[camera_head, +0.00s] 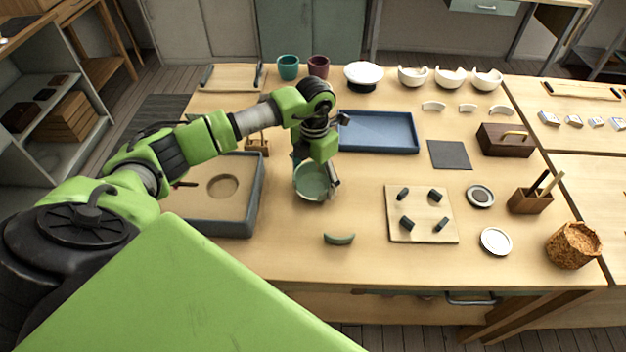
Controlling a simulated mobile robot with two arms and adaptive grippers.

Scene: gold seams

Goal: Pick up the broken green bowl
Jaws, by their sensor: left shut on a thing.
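The broken green bowl (312,184) is in the middle left of the workbench, directly under my left gripper (318,164). My left gripper is shut on the bowl's rim, its fingers partly hidden by the wrist and the bowl. I cannot tell whether the bowl touches the table. A curved green shard (339,239) lies on the table in front of the bowl, apart from it. My right gripper is not in view.
A sand-filled tray (255,205) stands left of the bowl, and a blue tray (415,140) behind it to the right. A board with dark pegs (422,226) lies to the right. White broken bowls (450,78) stand at the back. The table front is mostly clear.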

